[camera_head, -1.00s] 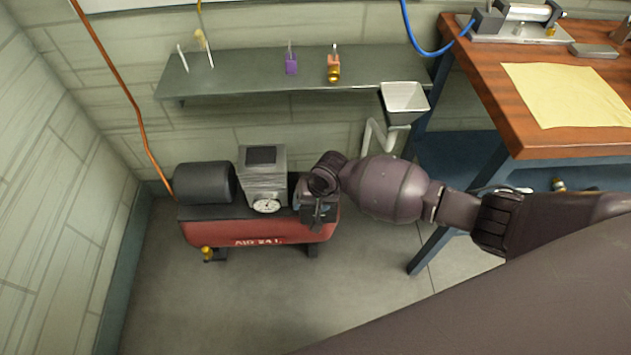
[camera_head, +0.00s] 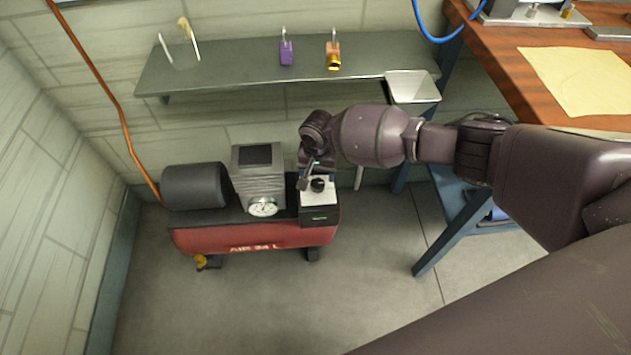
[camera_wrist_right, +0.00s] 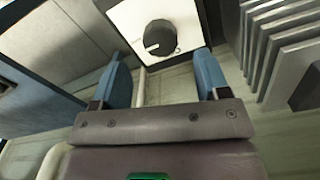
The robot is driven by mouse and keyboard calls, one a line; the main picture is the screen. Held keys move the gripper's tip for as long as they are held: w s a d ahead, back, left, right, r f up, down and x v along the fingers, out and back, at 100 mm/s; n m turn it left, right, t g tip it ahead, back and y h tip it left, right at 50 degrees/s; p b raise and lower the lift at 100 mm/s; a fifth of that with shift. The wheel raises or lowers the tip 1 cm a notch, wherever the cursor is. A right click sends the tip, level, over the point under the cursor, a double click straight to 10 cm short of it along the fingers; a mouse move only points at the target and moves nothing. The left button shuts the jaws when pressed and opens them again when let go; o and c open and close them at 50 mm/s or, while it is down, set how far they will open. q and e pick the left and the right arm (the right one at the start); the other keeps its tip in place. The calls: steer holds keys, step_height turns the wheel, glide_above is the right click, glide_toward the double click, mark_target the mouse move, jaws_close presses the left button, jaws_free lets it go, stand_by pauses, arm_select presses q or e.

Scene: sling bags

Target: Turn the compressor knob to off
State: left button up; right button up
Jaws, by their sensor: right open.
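The compressor (camera_head: 255,239) is a red tank with a black motor and a grey finned block, standing on the floor by the wall. Its control box (camera_head: 319,196) at the right end has a white top with a black knob (camera_head: 318,184). In the right wrist view the knob (camera_wrist_right: 160,37) is round with a white pointer line aimed to the lower left. My right gripper (camera_head: 307,184) is just beside the knob in the head view. In the wrist view its two blue fingers (camera_wrist_right: 162,78) are apart and empty, with the knob beyond their tips. My left gripper is not in view.
A pressure gauge (camera_head: 263,207) sits in front of the finned block (camera_head: 258,175). A wall shelf (camera_head: 240,62) with padlocks is above the compressor. A wooden workbench (camera_head: 500,50) stands at right. An orange hose (camera_head: 103,85) runs down the left. The floor in front is clear.

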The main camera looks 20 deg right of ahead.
mark_target(318, 183)
step_height(318, 183, down, 5)
steer(key=shift+s+r+b, duration=0.1)
steer(key=shift+r+b, duration=0.1)
steer(key=shift+b, duration=0.45)
steer(key=shift+f, duration=0.4)
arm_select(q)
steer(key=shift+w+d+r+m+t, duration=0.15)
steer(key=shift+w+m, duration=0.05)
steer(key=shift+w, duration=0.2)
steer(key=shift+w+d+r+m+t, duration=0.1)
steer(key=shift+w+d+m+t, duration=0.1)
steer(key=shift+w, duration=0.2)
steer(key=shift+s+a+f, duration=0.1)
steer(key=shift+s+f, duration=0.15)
arm_select(e)
steer(key=c, duration=0.9)
